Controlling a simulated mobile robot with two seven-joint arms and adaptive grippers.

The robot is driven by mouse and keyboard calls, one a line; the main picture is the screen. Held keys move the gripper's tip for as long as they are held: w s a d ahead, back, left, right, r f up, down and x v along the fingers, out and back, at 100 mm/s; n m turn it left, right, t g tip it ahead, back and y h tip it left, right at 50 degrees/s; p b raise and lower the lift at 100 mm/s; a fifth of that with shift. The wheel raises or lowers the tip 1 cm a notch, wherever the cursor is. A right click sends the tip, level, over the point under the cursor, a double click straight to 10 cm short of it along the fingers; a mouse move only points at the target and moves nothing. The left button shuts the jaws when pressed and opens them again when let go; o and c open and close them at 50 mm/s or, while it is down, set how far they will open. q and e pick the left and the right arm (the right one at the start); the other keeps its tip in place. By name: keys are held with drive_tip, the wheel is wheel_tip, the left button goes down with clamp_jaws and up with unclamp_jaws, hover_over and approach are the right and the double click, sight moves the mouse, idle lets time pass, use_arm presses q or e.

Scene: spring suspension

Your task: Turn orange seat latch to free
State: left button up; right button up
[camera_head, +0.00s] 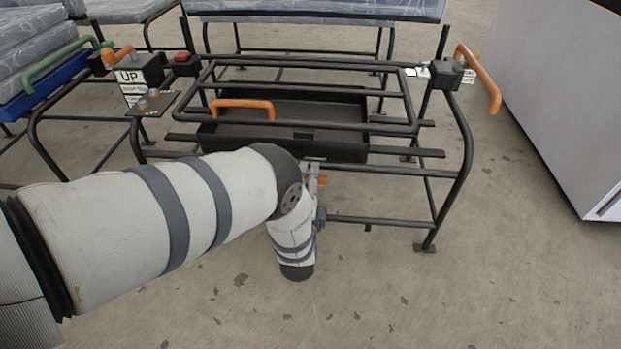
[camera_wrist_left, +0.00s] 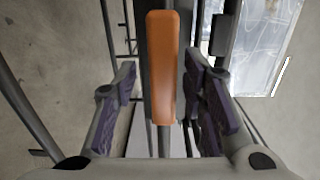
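An orange latch handle (camera_wrist_left: 162,70) stands upright in the left wrist view, between the two fingers of my left gripper (camera_wrist_left: 164,82). The fingers are apart, with a gap visible on each side of the handle. In the head view my left gripper (camera_head: 313,172) is at the front of the black metal frame (camera_head: 350,218), partly hidden by my own arm. A small orange piece (camera_head: 318,180) shows beside it; most of the latch is hidden there. My right gripper is in neither view.
A dark tray (camera_head: 340,148) with an orange handle (camera_head: 243,104) sits within the frame. Other orange handles are at the right post (camera_head: 478,78) and left post (camera_head: 117,55), near a box marked UP (camera_head: 140,72). A grey cabinet (camera_head: 560,90) stands right. The front floor is clear.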

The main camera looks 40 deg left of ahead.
use_arm(q)
drive_tip(key=shift+w+d, duration=0.1)
drive_tip(key=shift+s+d, duration=0.2)
drive_tip(key=shift+s, duration=0.05)
drive_tip(key=v, duration=1.1)
drive_tip(key=shift+s, duration=0.25)
